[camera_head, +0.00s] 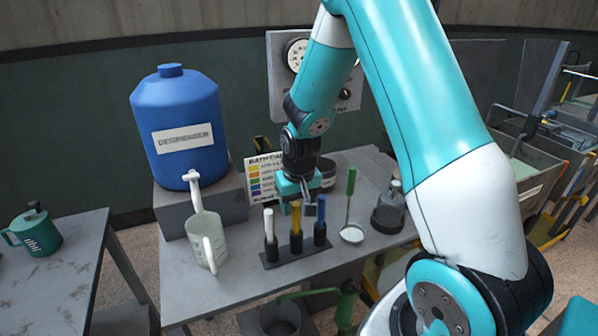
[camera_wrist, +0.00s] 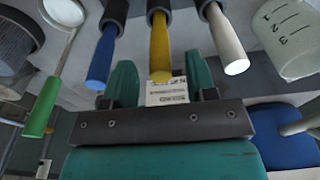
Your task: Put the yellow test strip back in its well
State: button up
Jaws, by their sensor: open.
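The yellow test strip (camera_head: 296,219) stands upright in the middle black holder of a dark rack (camera_head: 270,264), between a white strip (camera_head: 268,226) and a blue strip (camera_head: 320,212). In the wrist view the yellow strip (camera_wrist: 160,50) shows between the two teal fingers, its lower part in the black sleeve. My gripper (camera_head: 298,206) is open close to the top of the yellow strip, seemingly just behind it. In the wrist view my gripper (camera_wrist: 162,82) has its fingers apart with nothing clamped. I cannot tell whether either finger touches the strip.
A clear measuring jug (camera_head: 208,245) stands left of the rack under the blue dispenser's (camera_head: 178,130) spout. A green-handled ladle (camera_head: 350,210) and a glass bottle on a dark base (camera_head: 388,212) stand right. A bath colour card (camera_head: 263,178) is behind. The table's front left (camera_head: 200,300) is clear.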

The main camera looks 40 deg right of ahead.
notch_tip(320, 180, up, 14)
jog(key=s+b, duration=0.1)
jog(key=shift+s+a+b, duration=0.25)
jog(key=shift+s+b, duration=0.05)
jog(key=shift+s, duration=0.05)
jog(key=shift+r, duration=0.1)
